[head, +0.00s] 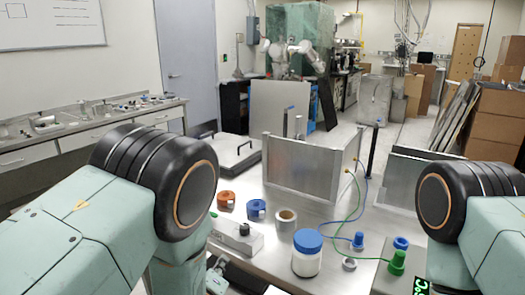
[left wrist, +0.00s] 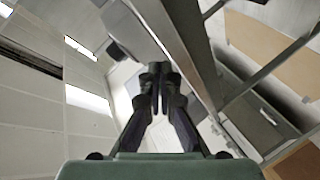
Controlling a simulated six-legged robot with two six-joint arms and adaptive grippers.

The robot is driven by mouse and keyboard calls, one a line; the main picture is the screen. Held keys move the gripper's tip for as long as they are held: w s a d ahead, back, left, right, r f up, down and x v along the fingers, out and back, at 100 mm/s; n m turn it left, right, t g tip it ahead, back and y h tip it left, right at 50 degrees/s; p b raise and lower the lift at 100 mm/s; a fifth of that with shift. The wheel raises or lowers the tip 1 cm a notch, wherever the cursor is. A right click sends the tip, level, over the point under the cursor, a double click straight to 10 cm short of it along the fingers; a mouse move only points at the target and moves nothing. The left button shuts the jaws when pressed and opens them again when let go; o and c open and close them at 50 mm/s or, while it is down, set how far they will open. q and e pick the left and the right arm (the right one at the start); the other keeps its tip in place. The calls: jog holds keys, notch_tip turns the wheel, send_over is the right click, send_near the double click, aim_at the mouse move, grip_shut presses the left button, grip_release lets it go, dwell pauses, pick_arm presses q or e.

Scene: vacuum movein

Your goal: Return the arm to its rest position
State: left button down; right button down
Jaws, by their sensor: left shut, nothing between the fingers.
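My left gripper (left wrist: 155,75) is shut and empty. In the left wrist view its dark fingertips meet at the middle, with ceiling panels and walls behind at a tilt. In the head view my left arm comes in from the left with a large black joint, and its lower links drop to the bottom edge beside the table. The gripper is mostly hidden there. My right arm shows at the right edge, bent at a similar black joint. Its gripper is out of view.
A metal table (head: 285,212) lies ahead, close to both arms. It bears a blue-lidded white jar (head: 307,257), tape rolls (head: 286,219), a grey box (head: 238,236), a green fitting (head: 397,262) and a metal panel enclosure (head: 300,170). Cardboard boxes (head: 497,120) stand at the right.

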pick_arm(q)
jog(key=s+a+f+m+g+y+b, duration=0.1)
jog(key=s+a+f+m+g, duration=0.3)
jog(key=s+f, duration=0.35)
jog(key=s+a+f+m+g+y, duration=0.1)
jog(key=s+a+f+m+g, duration=0.25)
jog(key=s+f, duration=0.35)
jog(key=s+a+f+g+b, duration=0.1)
jog(key=s+g, duration=0.1)
jog(key=s, duration=0.6)
jog(key=s+a+f+m+g+b, duration=0.1)
jog(key=s+a+f+g, duration=0.1)
jog(key=s, duration=0.6)
jog(key=s+a+f+g+b, duration=0.1)
jog(key=s+f+g, duration=0.1)
jog(key=s, duration=0.7)
jog(key=shift+a+g, duration=0.2)
jog(key=shift+g, duration=0.45)
jog(key=shift+m, duration=0.25)
jog(key=c, duration=2.1)
grip_release()
